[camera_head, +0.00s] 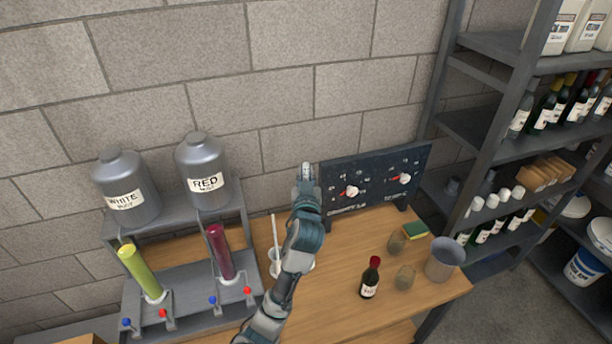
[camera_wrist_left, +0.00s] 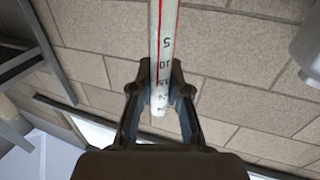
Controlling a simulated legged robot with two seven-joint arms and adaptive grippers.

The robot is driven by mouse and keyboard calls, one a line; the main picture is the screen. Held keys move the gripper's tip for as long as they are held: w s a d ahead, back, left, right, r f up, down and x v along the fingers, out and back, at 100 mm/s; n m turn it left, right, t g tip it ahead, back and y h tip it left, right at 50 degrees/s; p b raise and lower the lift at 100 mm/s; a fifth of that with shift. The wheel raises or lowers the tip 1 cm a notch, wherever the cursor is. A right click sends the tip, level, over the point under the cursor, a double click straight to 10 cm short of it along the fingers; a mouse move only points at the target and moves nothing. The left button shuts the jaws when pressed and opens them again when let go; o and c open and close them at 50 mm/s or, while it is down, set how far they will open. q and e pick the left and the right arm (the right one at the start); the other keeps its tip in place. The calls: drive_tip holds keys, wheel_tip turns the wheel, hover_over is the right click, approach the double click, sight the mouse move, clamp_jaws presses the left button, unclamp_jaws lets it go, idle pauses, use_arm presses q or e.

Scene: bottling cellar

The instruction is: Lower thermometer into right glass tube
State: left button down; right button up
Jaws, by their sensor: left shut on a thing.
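My left gripper (camera_head: 306,180) is raised in front of the wall, above the back of the table. In the left wrist view my left gripper (camera_wrist_left: 161,76) is shut on the thermometer (camera_wrist_left: 163,40), a white rod with a red line and black numbers. Its numbered end lies between the fingers, and the other end runs out of the picture. The right glass tube (camera_head: 220,252) holds red liquid and stands in the rack under the tank marked RED, left of and below the gripper. The left glass tube (camera_head: 140,271) holds yellow-green liquid. My right gripper is not in view.
A dark control panel (camera_head: 375,178) with knobs stands close right of the gripper. A white cup (camera_head: 272,266) with a rod is beside my arm. A small bottle (camera_head: 370,280), glasses and a grey bucket (camera_head: 443,259) stand on the table (camera_head: 330,310). Shelves are at right.

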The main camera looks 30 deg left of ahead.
use_arm(q)
drive_tip(key=shift+a+r+p, duration=0.2)
drive_tip(key=shift+r+p, duration=0.55)
drive_tip(key=shift+r, duration=0.3)
wheel_tip(320, 180, up, 3)
drive_tip(key=shift+f+p, duration=0.15)
drive_tip(key=shift+p, duration=1.1)
wheel_tip(320, 180, up, 13)
drive_tip(key=p, duration=0.9)
drive_tip(key=shift+p, duration=0.4)
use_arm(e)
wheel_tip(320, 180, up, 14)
use_arm(q)
drive_tip(key=shift+f, duration=0.1)
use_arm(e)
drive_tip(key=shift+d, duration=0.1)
